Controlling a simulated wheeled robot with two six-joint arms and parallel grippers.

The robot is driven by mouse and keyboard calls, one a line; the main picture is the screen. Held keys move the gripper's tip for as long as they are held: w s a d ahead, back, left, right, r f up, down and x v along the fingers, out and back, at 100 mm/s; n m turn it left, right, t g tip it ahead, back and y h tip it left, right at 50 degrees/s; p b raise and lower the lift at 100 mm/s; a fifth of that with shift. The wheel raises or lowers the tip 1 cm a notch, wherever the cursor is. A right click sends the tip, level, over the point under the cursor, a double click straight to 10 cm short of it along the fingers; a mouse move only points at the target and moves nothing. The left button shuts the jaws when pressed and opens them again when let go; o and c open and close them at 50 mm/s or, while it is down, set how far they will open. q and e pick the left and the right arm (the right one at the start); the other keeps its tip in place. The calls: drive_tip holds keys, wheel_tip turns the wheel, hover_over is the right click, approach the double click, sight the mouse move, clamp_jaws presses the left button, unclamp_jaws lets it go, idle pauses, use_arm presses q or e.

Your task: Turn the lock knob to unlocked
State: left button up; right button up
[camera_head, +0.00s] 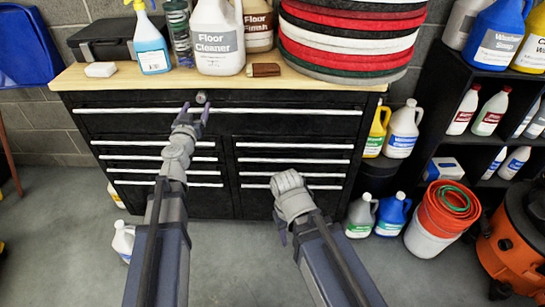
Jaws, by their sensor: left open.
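The lock knob (201,98) is a small round grey piece on the upper front of the black drawer cabinet (300,98), just under the wooden top. My left gripper (195,108) is open, its fingertips pointing up at the knob and showing close to it on either side below. I cannot tell whether they touch it. The knob's turn position is too small to read. My right arm reaches up in front of the lower drawers, and its gripper (281,238) hangs low at the left of its wrist, partly hidden.
The wooden top (120,78) carries a spray bottle (151,45), a floor cleaner jug (218,40), a brown block (263,70) and a stack of red, white and green pads (350,35). Jugs, a bucket (428,238) and an orange vacuum (515,240) stand at the right.

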use_arm(q)
drive_tip(key=s+d+r+m+g+h+p, duration=0.1)
drive_tip(key=s+d+m+g+h+p, duration=0.25)
drive_tip(key=d, duration=0.45)
drive_tip(key=s+d+m+g+h+p, duration=0.2)
drive_tip(key=s+d+h+p, duration=0.2)
drive_tip(key=d, duration=0.5)
drive_tip(key=s+d+f+g+y+p, duration=0.1)
drive_tip(key=s+d+f+g+p, duration=0.1)
drive_tip(key=s+d+g+p, duration=0.1)
drive_tip(key=s+d+f+m+g+p, duration=0.1)
drive_tip(key=s+d+f+g+p, duration=0.1)
drive_tip(key=s, duration=0.6)
drive_tip(key=shift+s+d+g+y+p, duration=0.3)
drive_tip(key=shift+d+g+p, duration=0.5)
drive_tip(key=shift+g, duration=0.55)
